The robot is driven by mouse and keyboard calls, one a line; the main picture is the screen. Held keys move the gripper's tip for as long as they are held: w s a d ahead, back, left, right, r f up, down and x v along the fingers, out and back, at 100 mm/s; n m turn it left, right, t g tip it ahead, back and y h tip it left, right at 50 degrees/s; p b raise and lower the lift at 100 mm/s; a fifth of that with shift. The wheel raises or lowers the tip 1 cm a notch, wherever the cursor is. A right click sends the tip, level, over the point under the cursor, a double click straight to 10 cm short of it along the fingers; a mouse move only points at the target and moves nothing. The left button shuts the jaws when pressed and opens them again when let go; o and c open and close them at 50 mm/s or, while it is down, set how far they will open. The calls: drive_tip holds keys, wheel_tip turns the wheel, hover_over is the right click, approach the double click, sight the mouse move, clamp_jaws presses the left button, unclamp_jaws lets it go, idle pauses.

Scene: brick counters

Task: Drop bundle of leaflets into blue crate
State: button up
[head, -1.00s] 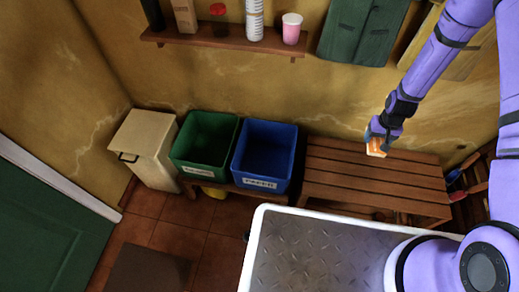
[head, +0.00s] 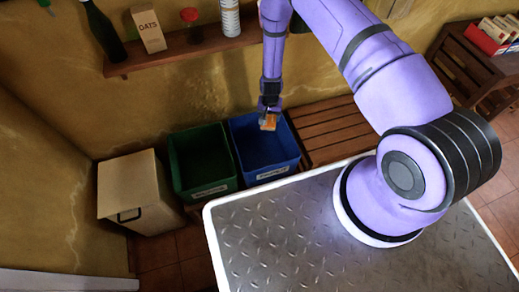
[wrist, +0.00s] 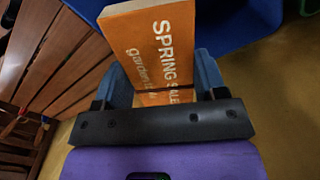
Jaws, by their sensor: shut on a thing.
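My gripper (head: 268,107) is shut on the bundle of leaflets (head: 268,123). In the wrist view the bundle (wrist: 150,45) is an orange block with white "SPRING SALE" lettering, held between the two blue fingers. The blue crate (head: 265,170) stands below and behind the bundle in the head view, with a white label on its front. The bundle overlaps the crate's opening in that view; its exact height above the rim cannot be told. Part of the crate's blue wall (wrist: 215,22) shows beyond the bundle in the wrist view.
A green crate (head: 202,185) stands left of the blue one, then a cream bin (head: 130,188). A slatted wooden bench (head: 335,130) is to the right. A wall shelf (head: 185,50) with a bottle and boxes hangs above. My metal deck is in front.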

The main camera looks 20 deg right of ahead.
wheel_tip(320, 180, down, 11)
drive_tip(key=a+m, duration=0.1)
drive_tip(key=a, duration=0.1)
drive_tip(key=shift+w+m, duration=0.15)
drive_tip(key=shift+m, duration=0.25)
drive_tip(key=o, duration=1)
wheel_tip(320, 180, up, 11)
drive_tip(key=shift+f, duration=0.15)
idle(0.5)
